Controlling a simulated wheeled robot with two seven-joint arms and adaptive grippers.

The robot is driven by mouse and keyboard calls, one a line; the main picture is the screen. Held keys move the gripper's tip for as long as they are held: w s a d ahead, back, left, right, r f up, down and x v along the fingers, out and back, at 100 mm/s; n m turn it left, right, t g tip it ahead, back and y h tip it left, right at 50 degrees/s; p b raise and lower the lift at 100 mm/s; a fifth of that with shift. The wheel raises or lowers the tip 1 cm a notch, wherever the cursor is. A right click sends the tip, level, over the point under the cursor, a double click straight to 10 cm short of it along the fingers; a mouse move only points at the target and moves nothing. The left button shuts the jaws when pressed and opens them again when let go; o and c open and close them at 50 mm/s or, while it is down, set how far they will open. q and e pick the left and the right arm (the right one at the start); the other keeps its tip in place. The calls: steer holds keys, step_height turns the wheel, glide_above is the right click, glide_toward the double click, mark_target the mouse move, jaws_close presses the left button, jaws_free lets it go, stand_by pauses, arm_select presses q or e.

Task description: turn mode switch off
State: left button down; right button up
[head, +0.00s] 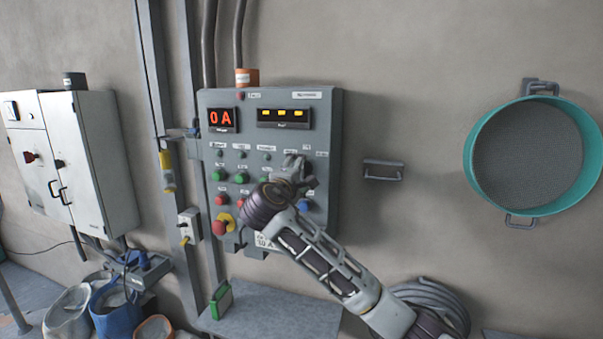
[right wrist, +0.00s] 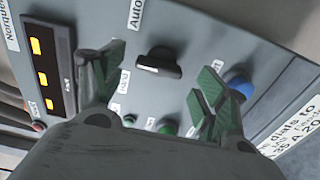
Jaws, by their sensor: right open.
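The control panel (head: 262,132) is a grey box on the wall. In the right wrist view the mode switch (right wrist: 160,62) is a black rotary knob with a pale edge on the panel face, near an "Auto" label (right wrist: 136,14). My right gripper (head: 300,172) is at the panel's right half and hides the knob in the head view. In the right wrist view its green-padded fingers (right wrist: 158,85) are spread, one on each side of the knob, with visible gaps; contact is not seen. My left gripper is not in view.
Green buttons (head: 241,178), a red-and-yellow emergency stop (head: 222,224) and a blue button (right wrist: 239,83) are close by. The red display (head: 222,118) reads "0 A". A grey shelf (head: 275,315) is below; a teal sieve (head: 470,150) hangs right.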

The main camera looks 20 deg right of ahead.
steer(key=v, duration=1)
steer(key=shift+w+f, duration=0.1)
